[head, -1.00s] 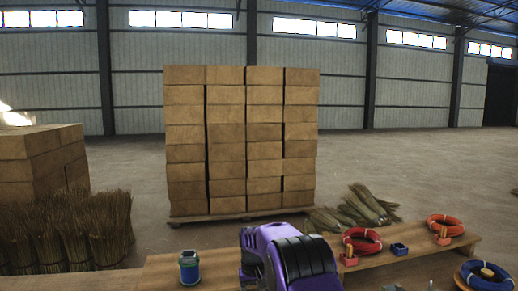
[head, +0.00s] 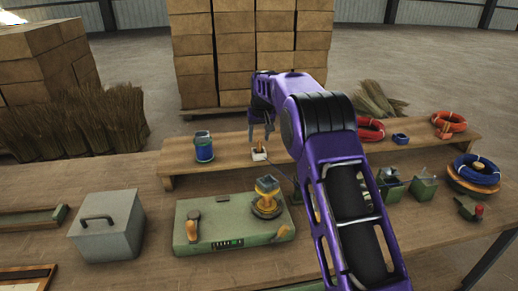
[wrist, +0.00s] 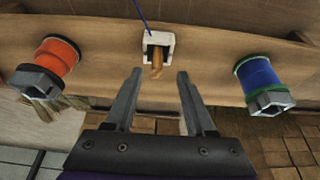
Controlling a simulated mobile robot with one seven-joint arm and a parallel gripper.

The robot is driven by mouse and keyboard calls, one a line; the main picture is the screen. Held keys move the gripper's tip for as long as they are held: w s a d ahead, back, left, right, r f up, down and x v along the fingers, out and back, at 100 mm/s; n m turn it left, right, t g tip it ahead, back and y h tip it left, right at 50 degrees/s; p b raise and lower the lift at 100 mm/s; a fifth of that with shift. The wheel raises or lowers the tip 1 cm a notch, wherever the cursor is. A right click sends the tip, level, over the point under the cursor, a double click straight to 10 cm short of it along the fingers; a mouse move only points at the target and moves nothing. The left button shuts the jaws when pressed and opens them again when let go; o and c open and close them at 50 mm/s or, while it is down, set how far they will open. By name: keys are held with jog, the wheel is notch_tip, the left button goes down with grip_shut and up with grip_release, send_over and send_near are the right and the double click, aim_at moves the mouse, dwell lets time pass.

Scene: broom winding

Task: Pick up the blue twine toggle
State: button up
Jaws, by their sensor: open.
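The wooden toggle (wrist: 157,66) sits in a small white holder (wrist: 168,39) on the raised shelf. A thin blue strand (wrist: 142,14) runs from the holder toward the top of the wrist view. In the head view the toggle (head: 259,149) and holder (head: 260,156) are small, just below my fingers. My gripper (head: 260,138) is open and empty above the holder. In the wrist view its fingertips (wrist: 160,74) lie on either side of the toggle's near end, with no clear contact.
A blue spool (wrist: 258,82) and an orange spool (wrist: 57,60) flank the holder on the shelf (head: 180,160). Below the shelf, a green machine (head: 225,235) and a grey lidded box (head: 108,226) stand on the bench. Twine coils (head: 476,168) lie at right.

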aim_at(259, 141)
jog(key=x, duration=0.4)
jog(key=shift+w+d+f, duration=0.15)
jog(key=shift+w+f, duration=0.15)
jog(key=shift+w, duration=0.1)
grip_shut()
